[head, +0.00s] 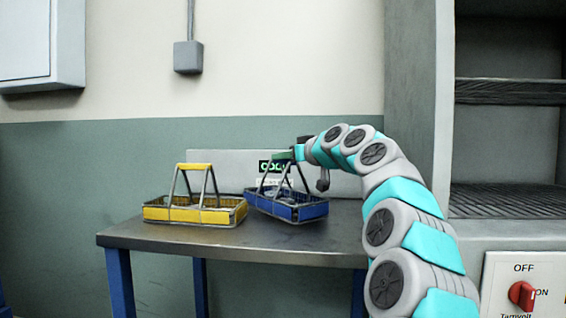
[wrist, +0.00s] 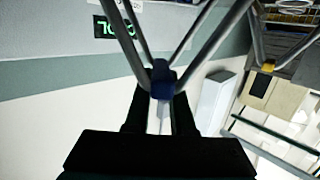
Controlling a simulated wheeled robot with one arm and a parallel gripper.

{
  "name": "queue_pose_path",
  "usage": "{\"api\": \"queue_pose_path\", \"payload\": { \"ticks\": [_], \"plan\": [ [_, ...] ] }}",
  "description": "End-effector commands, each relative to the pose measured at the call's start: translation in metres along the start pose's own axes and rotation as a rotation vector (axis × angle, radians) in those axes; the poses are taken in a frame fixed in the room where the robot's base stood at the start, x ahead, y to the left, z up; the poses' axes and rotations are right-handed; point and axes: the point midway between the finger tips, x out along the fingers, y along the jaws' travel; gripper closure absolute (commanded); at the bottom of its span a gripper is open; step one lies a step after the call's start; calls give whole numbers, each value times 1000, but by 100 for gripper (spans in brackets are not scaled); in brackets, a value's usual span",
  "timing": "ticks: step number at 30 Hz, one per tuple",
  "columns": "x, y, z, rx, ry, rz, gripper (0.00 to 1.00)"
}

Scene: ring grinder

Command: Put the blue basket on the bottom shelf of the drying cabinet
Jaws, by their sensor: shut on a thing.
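The blue basket (head: 287,209) is at the right part of the metal table in the head view, slightly tilted. Whether it touches the table top is hard to tell. My gripper (head: 299,152) is at the top of its handle. In the wrist view my gripper (wrist: 160,105) is shut on the blue handle grip (wrist: 162,78), with the handle bars spreading upward in the picture. The drying cabinet (head: 508,120) stands at the right in the head view, its front open. Its lower slatted shelf (head: 510,200) and an upper shelf (head: 508,91) show, both bare where visible.
A yellow basket (head: 195,210) stands left of the blue one on the table (head: 150,236). A sign panel (head: 225,168) is behind them. A red OFF/ON switch (head: 521,294) sits below the cabinet opening. My arm covers part of the space between table and cabinet.

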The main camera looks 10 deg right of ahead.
Motion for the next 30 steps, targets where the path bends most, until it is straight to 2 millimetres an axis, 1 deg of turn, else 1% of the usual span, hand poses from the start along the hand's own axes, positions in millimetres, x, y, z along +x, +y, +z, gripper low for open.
{"api": "queue_pose_path", "payload": {
  "ticks": [3,14,15,22,23,30],
  "plan": [
    [1,-2,7,0,1,-1,100],
    [1,-1,9,-2,3,1,100],
    [2,-1,10,-2,1,1,77],
    [2,-1,10,-2,0,0,51],
    [2,-1,10,-2,0,0,48],
    [2,-1,10,-1,0,0,48]
  ]
}}
